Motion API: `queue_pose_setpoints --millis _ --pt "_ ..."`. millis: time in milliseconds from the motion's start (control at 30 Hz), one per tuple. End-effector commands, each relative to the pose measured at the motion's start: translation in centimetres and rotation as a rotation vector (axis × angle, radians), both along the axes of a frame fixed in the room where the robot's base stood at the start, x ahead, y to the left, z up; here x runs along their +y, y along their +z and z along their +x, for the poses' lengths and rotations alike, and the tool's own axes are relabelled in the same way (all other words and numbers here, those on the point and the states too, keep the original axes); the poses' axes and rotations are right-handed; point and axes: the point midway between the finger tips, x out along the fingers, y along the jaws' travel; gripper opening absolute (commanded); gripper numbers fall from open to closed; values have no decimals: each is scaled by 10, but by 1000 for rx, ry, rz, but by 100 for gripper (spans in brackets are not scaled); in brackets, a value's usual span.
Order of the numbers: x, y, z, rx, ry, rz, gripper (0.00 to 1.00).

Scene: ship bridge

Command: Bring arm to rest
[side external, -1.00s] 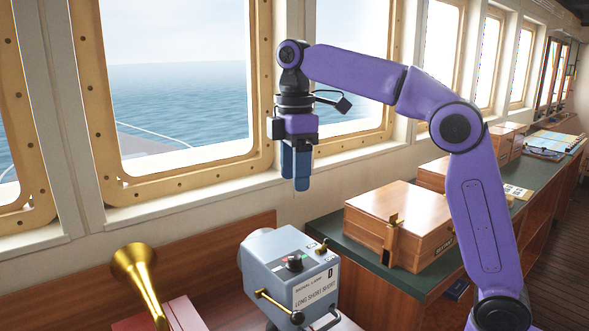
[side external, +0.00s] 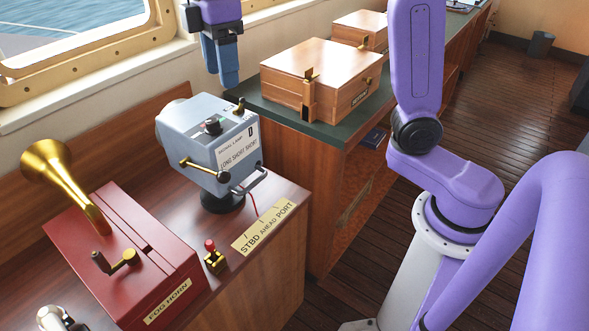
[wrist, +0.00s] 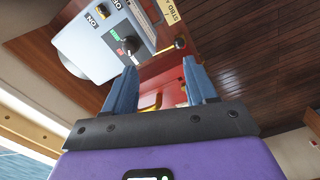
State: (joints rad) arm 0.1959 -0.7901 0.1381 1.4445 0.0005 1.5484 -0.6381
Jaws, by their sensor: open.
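My gripper (side external: 221,66) hangs with its blue fingers pointing down near the top edge of the side view, apparently above and behind the grey signal lamp (side external: 235,160). In the wrist view my gripper (wrist: 161,86) shows its two fingers apart, with nothing held between them. The fingers appear clear of everything. The upper part of my arm is cut off by the top of the side view.
A red fog horn box (side external: 110,245) with a brass horn (side external: 62,178) stands left of the lamp. A small red-knobbed lever (side external: 213,258) is in front. A wooden case (side external: 318,72) sits on the green-topped counter (side external: 290,117). Open floor (side external: 510,100) lies to the right.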

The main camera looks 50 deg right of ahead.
Motion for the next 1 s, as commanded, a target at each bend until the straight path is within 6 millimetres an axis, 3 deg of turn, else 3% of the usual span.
queue_pose_setpoints --millis 367,700,833,1000 --pt "-24 -62 -98 -2 -54 7 57" --pt "-72 -122 -194 -3 -105 17 57" --pt "-92 -142 -223 -2 -121 19 57" --pt "-107 -156 -243 -2 -133 22 57"
